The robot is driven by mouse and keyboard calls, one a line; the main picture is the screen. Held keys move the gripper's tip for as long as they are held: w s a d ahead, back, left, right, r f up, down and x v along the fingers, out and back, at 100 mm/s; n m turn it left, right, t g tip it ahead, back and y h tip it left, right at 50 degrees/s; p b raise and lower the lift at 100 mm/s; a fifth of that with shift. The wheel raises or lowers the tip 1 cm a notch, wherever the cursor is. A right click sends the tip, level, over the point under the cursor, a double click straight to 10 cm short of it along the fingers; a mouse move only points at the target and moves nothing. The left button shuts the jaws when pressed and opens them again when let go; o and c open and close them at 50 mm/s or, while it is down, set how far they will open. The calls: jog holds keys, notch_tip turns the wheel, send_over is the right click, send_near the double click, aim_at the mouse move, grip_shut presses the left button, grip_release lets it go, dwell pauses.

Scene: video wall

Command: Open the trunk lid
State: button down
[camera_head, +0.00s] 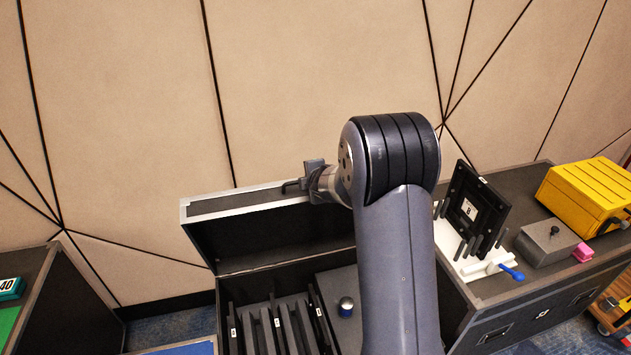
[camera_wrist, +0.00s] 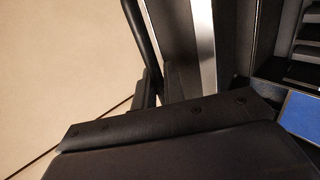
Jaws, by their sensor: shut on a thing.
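The trunk (camera_head: 268,300) is black with a silver-edged lid (camera_head: 245,200). The lid stands raised and tilted at the back, and the trunk's inside shows below it. My gripper (camera_head: 292,186) is at the lid's upper edge, shut on a dark handle there; the contact itself is small and partly hidden. In the wrist view the silver lid edge (camera_wrist: 203,45) runs beside a dark bar (camera_wrist: 141,40), apparently the handle, and my gripper's dark body fills the bottom. My arm hides the right part of the trunk.
On the right, a case top holds a black framed panel (camera_head: 473,208), a grey box (camera_head: 547,246) and a yellow case (camera_head: 590,190). A paneled wall (camera_head: 290,80) stands behind.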

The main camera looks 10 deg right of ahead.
jog(key=shift+f, duration=0.1)
jog(key=c, duration=1.6)
grip_release()
jog(key=shift+o, duration=0.2)
jog(key=shift+s, duration=0.1)
jog(key=p+v, duration=0.1)
jog(key=v, duration=0.9)
jog(key=shift+s+r, duration=0.25)
jog(key=shift+r, duration=0.1)
jog(key=shift+c, duration=0.3)
